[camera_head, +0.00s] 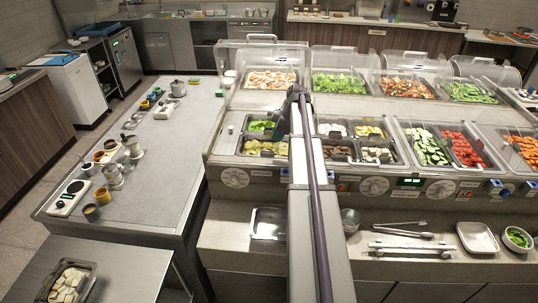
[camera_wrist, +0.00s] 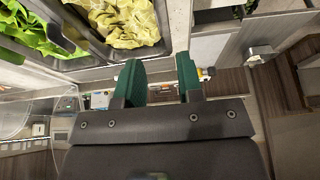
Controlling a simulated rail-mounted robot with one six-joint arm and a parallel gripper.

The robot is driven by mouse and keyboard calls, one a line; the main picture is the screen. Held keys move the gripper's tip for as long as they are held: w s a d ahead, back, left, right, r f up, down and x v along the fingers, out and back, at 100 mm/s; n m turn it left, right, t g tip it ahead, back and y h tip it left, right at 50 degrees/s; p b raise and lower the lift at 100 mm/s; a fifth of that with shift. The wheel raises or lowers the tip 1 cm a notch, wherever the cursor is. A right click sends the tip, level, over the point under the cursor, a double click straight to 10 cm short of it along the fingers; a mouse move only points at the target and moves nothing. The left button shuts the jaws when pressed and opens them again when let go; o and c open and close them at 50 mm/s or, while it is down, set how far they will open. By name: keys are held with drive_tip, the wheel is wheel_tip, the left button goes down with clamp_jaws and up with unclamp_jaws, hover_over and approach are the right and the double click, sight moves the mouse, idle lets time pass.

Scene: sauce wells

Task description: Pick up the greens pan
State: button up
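Several pans hold greens, and I cannot tell which one the task means. A small pan of bright green leaves (camera_head: 261,126) sits in the left front well, with a pan of pale yellow-green leaves (camera_head: 262,148) in front of it. Both show in the wrist view, the bright leaves (camera_wrist: 30,32) at the upper left and the pale leaves (camera_wrist: 125,22) at the top. A larger pan of green leaves (camera_head: 340,83) stands in the back row. My gripper (camera_wrist: 159,76) has two green fingers apart with nothing between them. In the head view my gripper (camera_head: 281,128) is beside the small pans.
Clear lids (camera_head: 345,58) stand over the back row. Pans of cucumber (camera_head: 427,146) and red tomato (camera_head: 464,148) lie to the right. Tongs (camera_head: 405,234) and a steel bowl (camera_head: 350,220) are on the lower shelf. The left counter (camera_head: 185,150) has free room.

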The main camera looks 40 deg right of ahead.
drive_tip(key=b+x, duration=0.3)
drive_tip(key=x, duration=0.1)
drive_tip(key=shift+d+f, duration=0.1)
drive_tip(key=shift+f, duration=0.2)
drive_tip(key=b+x, duration=0.4)
drive_tip(key=shift+w+f, duration=0.1)
drive_tip(key=shift+f, duration=0.3)
drive_tip(key=shift+w+f+b, duration=0.15)
drive_tip(key=shift+f+b, duration=0.1)
drive_tip(key=shift+b, duration=0.15)
drive_tip(key=shift+r, duration=0.25)
clamp_jaws()
